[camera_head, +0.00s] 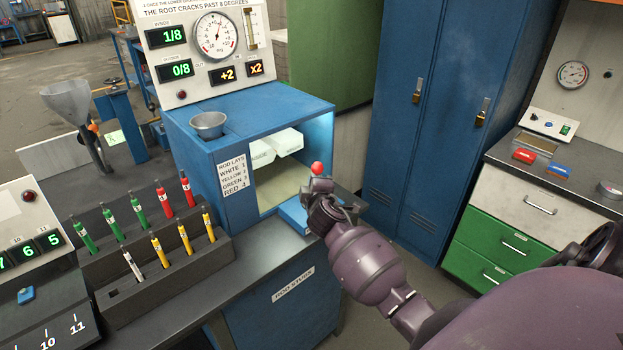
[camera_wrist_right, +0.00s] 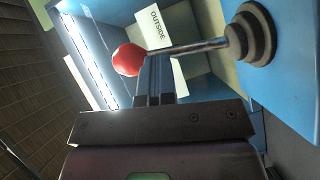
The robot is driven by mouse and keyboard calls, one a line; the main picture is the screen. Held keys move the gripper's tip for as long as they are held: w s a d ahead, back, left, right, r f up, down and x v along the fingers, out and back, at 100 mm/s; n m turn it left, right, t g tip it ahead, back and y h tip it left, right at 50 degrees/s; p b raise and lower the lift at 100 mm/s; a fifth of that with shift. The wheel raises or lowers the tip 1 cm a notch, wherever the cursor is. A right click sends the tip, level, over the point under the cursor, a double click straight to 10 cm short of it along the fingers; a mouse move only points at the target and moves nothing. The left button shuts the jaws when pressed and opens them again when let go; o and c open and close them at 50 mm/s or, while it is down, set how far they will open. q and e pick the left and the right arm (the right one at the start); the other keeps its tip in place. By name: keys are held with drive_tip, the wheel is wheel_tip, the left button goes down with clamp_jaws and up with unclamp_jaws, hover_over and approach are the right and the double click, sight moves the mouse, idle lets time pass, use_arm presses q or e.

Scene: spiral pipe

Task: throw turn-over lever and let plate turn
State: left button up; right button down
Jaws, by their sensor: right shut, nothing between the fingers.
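The turn-over lever's red ball knob (camera_head: 317,168) stands at the front right of the blue cabinet's lit opening. In the right wrist view the red knob (camera_wrist_right: 129,60) sits on a metal rod (camera_wrist_right: 190,48) running out of a dark round collar (camera_wrist_right: 250,33) on a blue panel. My right gripper (camera_head: 320,186) is at the lever, its shut fingers (camera_wrist_right: 154,75) empty and close beside the rod near the knob. I cannot tell whether they touch it. Inside the opening lies a pale plate (camera_head: 283,187) below white labelled blocks (camera_head: 287,141). My left gripper is not in view.
The blue cabinet (camera_head: 208,170) carries a metal bowl (camera_head: 208,124) and a display panel with a gauge (camera_head: 217,36). A dark rack (camera_head: 160,265) of coloured rods stands to its left. Blue lockers (camera_head: 425,110) and a drawer unit (camera_head: 520,225) stand to the right.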

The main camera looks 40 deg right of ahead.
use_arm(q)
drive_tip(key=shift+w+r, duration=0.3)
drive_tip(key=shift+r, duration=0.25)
use_arm(e)
drive_tip(key=shift+w+d, duration=0.15)
drive_tip(key=shift+d, duration=0.8)
use_arm(q)
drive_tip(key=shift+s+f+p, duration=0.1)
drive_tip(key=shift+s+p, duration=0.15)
drive_tip(key=shift+p, duration=0.05)
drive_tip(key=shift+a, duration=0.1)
